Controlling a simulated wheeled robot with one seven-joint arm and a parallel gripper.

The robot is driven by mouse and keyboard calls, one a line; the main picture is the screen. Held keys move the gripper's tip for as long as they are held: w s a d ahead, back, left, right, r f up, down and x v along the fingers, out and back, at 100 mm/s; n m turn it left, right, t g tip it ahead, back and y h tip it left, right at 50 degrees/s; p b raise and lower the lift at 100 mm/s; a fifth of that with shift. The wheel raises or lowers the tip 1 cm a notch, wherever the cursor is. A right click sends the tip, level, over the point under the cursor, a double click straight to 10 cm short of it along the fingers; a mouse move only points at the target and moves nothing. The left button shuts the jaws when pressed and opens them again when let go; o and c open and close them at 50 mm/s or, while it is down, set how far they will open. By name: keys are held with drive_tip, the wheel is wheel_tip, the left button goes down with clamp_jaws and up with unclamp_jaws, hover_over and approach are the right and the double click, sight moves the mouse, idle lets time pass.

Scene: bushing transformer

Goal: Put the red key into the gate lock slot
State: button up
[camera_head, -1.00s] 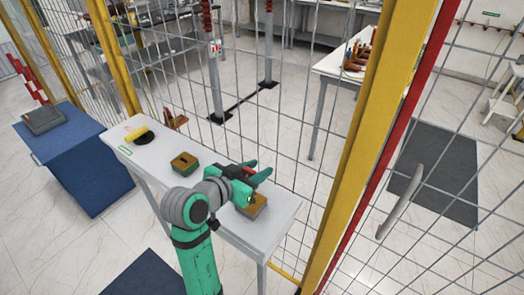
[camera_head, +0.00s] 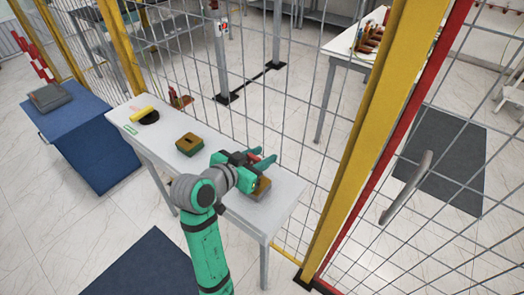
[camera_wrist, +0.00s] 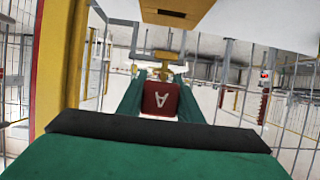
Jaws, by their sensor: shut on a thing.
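My gripper (camera_head: 260,166) is shut on the red key (camera_wrist: 160,98), whose head carries an upside-down white letter A in the wrist view. The key shows as a small red patch between the green fingers in the head view (camera_head: 254,158). The gripper is over the right part of the white table, above or beside a brown-yellow block (camera_head: 262,189) that it partly hides. A similar block (camera_head: 189,144) with a dark slot on top stands to the left. Yellow metal parts (camera_wrist: 160,72) show beyond the key; I cannot tell if they belong to it. I cannot identify the gate lock slot.
The white table (camera_head: 240,208) stands along the wire fence. A yellow-handled thing on a black disc (camera_head: 149,118) lies at its left end. A yellow post (camera_head: 365,125) and a gate with a grey handle (camera_head: 407,188) are at right. A blue cabinet (camera_head: 90,145) stands left.

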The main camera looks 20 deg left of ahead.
drive_tip(key=shift+f, duration=1.4)
drive_tip(key=shift+f, duration=1.7)
idle(0.8)
drive_tip(key=o, duration=1.3)
drive_tip(key=shift+c, duration=0.2)
drive_tip(key=v, duration=1)
drive_tip(key=shift+s, duration=0.35)
drive_tip(key=shift+a, duration=0.1)
